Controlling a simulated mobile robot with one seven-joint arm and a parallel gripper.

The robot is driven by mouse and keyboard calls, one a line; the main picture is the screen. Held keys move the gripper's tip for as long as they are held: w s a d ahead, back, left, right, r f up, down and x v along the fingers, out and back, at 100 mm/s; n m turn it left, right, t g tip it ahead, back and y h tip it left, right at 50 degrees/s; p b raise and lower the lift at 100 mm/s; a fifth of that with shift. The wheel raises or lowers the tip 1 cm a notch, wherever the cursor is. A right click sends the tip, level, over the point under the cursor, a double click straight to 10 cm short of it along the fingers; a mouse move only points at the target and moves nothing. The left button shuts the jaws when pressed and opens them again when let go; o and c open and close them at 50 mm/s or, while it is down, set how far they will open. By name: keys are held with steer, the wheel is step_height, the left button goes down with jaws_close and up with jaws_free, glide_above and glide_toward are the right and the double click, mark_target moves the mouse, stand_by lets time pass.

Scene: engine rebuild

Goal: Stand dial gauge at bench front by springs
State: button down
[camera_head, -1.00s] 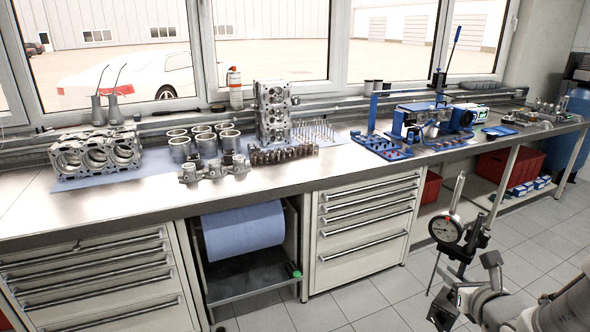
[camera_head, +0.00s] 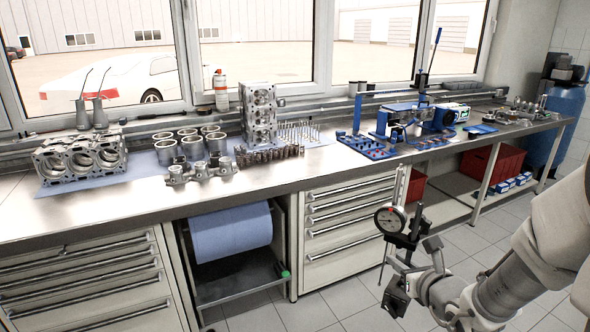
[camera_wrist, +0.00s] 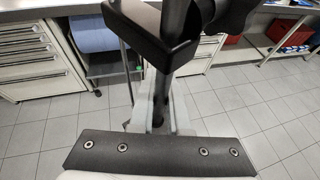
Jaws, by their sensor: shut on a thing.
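In the wrist view the dark stand (camera_wrist: 178,40) rises between the pale fingers; the gauge face is not visible there. The springs (camera_head: 268,155) look like a row of small brown-grey coils on the bench (camera_head: 262,187), in front of the upright engine block.
A throttle-like metal part (camera_head: 200,172) lies left of the springs, near the front edge. Upright valves (camera_head: 298,132) and a blue tool stand (camera_head: 385,140) are to the right. The bench's front strip right of the springs is clear. Drawers (camera_head: 345,220) stand below.

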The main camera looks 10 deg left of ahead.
steer(key=shift+r, duration=0.1)
stand_by(0.4)
steer(key=shift+n+g+y, duration=0.3)
steer(key=shift+n+y, duration=0.3)
steer(key=shift+n, duration=0.1)
steer(key=f, duration=0.8)
steer(key=shift+s+d+f, duration=0.1)
steer(key=shift+s+d, duration=0.1)
steer(key=shift+s, duration=0.1)
step_height(320, 180, down, 8)
steer(key=s+n+y, duration=0.1)
steer(key=s, duration=0.1)
steer(key=shift+s+a+f, duration=0.2)
steer(key=shift+s, duration=0.2)
steer(key=shift+w, duration=0.15)
